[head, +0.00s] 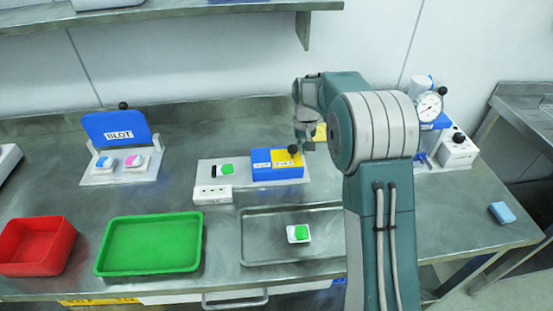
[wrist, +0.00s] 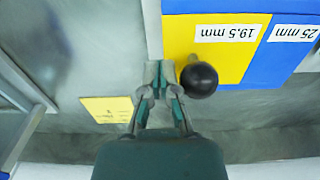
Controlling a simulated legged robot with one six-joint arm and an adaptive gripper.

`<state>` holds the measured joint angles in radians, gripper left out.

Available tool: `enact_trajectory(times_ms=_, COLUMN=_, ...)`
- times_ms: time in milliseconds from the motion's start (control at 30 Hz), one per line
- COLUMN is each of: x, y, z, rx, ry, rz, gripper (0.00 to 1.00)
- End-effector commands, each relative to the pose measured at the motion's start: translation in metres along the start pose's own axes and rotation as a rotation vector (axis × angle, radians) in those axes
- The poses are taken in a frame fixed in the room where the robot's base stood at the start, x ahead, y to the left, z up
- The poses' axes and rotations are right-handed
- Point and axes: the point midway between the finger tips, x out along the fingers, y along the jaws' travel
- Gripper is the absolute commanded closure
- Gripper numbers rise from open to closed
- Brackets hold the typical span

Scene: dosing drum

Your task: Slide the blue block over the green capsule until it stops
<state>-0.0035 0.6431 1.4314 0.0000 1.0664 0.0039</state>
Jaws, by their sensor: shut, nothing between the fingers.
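The block (head: 262,161) sits on the right part of a pale base plate in the head view. Its left part is blue and its right part yellow, with a black knob (head: 293,149) at the yellow end. The wrist view shows the yellow part labelled 19.5 mm, the blue part (wrist: 288,50) labelled 25 mm, and the knob (wrist: 198,80). The green capsule (head: 227,169) lies on the plate left of the block, with a gap between; it is outside the wrist view. My gripper (wrist: 159,68) is shut and empty, close beside the knob, past the yellow end.
A yellow label (wrist: 106,109) lies beyond the block's yellow end. A white box (head: 212,194) stands before the plate. A metal tray (head: 262,252) holds a green-topped item (head: 299,233). A green tray (head: 150,262), red bin (head: 36,247) and BLOT stand (head: 117,128) are left; a dial gauge (head: 429,106) is right.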

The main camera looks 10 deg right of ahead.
Motion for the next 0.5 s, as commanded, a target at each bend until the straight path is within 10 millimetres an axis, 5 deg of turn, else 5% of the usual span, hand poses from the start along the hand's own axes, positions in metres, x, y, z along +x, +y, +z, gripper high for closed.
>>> enact_trajectory(times_ms=500, x=0.0, y=-0.021, z=0.0, rx=-0.001, ry=0.0, rz=0.0, gripper=1.0)
